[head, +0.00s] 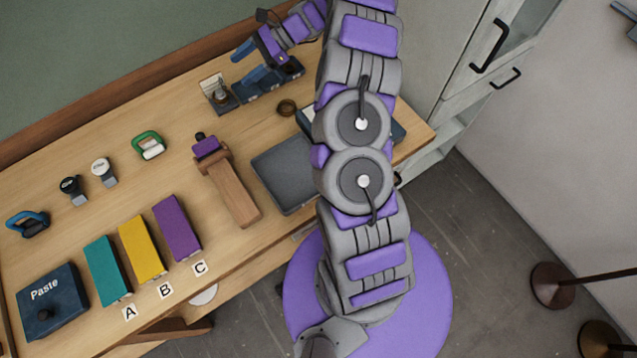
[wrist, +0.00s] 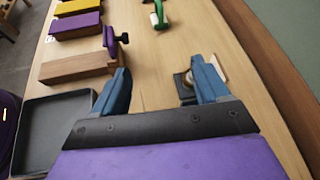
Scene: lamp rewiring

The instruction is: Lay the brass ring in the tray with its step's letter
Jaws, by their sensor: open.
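A small round brass-coloured ring (head: 287,107) lies on the table behind the grey tray. Three coloured pieces lie in a row near the front edge: teal (head: 106,270) by letter A, yellow (head: 142,248) by B, purple (head: 178,227) by C. The purple piece (wrist: 75,22) and yellow piece (wrist: 78,6) also show in the wrist view. My gripper (head: 238,70) is open and empty over the back of the table, left of and behind the ring. In the wrist view my gripper (wrist: 160,68) has bare wood between its fingers; the ring is not visible there.
A dark grey tray (head: 285,178) sits beside a wooden block (head: 236,193) with a purple knob. A small stand with a pale card (head: 212,87) is near my fingers. A green-handled tool (head: 148,145) and a Paste box (head: 52,303) stand left. My arm covers the right end.

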